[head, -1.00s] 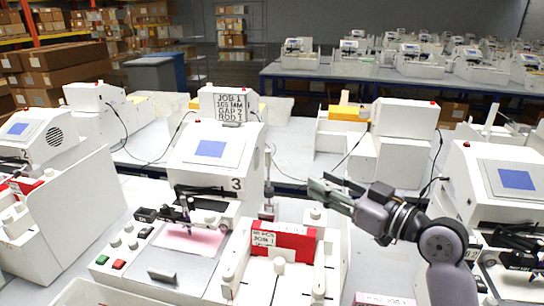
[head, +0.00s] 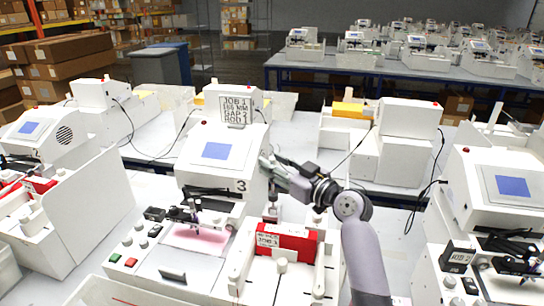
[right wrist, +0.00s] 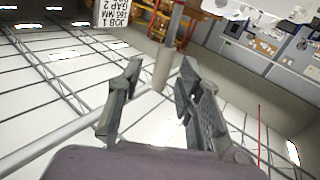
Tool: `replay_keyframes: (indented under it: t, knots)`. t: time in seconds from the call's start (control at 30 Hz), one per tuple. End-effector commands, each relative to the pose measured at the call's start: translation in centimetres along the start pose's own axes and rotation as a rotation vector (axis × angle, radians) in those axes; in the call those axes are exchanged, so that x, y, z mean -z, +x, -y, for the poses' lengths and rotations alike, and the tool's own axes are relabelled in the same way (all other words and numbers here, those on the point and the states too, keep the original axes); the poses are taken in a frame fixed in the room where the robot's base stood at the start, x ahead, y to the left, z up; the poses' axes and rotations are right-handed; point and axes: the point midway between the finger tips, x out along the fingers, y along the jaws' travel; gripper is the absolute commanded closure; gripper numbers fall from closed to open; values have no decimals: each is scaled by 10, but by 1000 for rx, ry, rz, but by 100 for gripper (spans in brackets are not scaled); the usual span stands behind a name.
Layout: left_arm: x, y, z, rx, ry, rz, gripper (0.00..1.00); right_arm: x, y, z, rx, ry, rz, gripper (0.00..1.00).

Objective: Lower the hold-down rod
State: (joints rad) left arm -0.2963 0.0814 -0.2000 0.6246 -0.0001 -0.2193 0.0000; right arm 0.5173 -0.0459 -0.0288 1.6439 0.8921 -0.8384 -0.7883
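The white plotter marked 3 (head: 215,165) stands in the middle of the head view, with a pink sheet (head: 195,237) under its pen carriage. The upright hold-down rod (head: 272,203) is at its right side, its upper part hidden by my right gripper. My right gripper (head: 266,162) reaches in from the right at that rod's height. In the right wrist view its two fingers (right wrist: 160,72) are spread, with a grey cylindrical post (right wrist: 163,65) showing between the fingertips; I cannot tell whether they touch it. My left gripper is not in view.
A red block (head: 285,240) with a label sits in the white feeder right of plotter 3. Another plotter (head: 490,180) is at the right, and a cable lies on the table.

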Motion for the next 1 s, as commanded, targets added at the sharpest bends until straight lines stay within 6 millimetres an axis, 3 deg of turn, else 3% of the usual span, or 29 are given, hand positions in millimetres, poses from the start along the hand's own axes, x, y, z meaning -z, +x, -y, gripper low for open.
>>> replay_keyframes:
  t: [0.13, 0.47, 1.0]
  knots:
    - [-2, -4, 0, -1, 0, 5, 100, 0, 10, 0, 1, 1, 1, 67]
    - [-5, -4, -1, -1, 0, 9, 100, 0, 13, 0, 1, -1, 1, 67]
    - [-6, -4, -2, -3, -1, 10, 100, -1, 12, 0, 0, 0, 1, 100]
